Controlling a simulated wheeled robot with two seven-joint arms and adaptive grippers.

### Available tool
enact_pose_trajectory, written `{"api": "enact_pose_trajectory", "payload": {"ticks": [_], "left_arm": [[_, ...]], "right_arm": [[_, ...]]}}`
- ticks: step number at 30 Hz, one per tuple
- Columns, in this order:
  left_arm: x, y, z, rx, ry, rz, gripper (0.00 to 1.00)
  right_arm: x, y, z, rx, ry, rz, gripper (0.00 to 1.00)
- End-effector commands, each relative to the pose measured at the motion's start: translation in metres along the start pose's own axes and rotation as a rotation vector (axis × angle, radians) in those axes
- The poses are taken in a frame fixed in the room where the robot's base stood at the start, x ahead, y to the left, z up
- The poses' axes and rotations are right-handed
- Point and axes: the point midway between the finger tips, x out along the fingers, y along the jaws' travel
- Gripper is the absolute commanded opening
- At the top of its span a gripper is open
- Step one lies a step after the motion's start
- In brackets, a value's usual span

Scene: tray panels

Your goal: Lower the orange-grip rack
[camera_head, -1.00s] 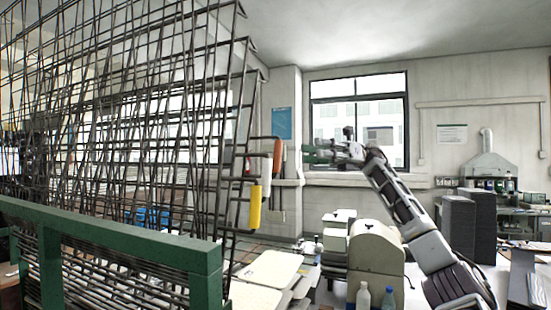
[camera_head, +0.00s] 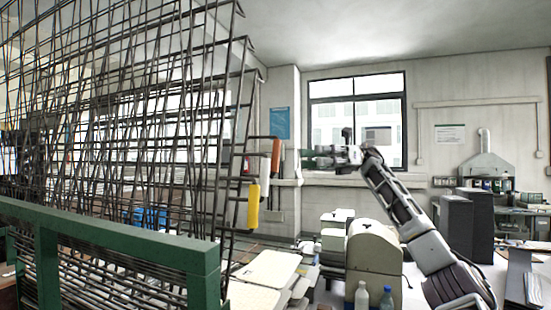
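A tall stack of dark wire racks (camera_head: 181,110) stands upright at the left, above a green frame (camera_head: 130,240). The orange grip (camera_head: 276,158) sticks out at the right edge of the racks, on a short dark bar. A yellow grip (camera_head: 254,205) hangs lower and a little to its left. My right gripper (camera_head: 304,160) points left, with its fingertips a short way right of the orange grip and apart from it in the picture. Its fingers are small and seen from the side, so their opening is unclear. My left gripper is not in view.
Pale boards (camera_head: 270,272) lie below the racks. A beige machine (camera_head: 374,262) and two bottles (camera_head: 362,297) stand below my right arm. Dark grey panels (camera_head: 470,228) stand at the right. The space around the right gripper looks clear.

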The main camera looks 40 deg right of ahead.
Motion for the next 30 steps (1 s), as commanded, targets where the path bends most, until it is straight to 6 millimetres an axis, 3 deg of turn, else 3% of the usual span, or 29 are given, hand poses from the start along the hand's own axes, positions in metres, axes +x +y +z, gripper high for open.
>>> {"api": "enact_pose_trajectory", "payload": {"ticks": [30], "left_arm": [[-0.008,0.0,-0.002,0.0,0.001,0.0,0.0]], "right_arm": [[0.102,0.001,0.0,0.001,0.002,0.001,0.38]]}}
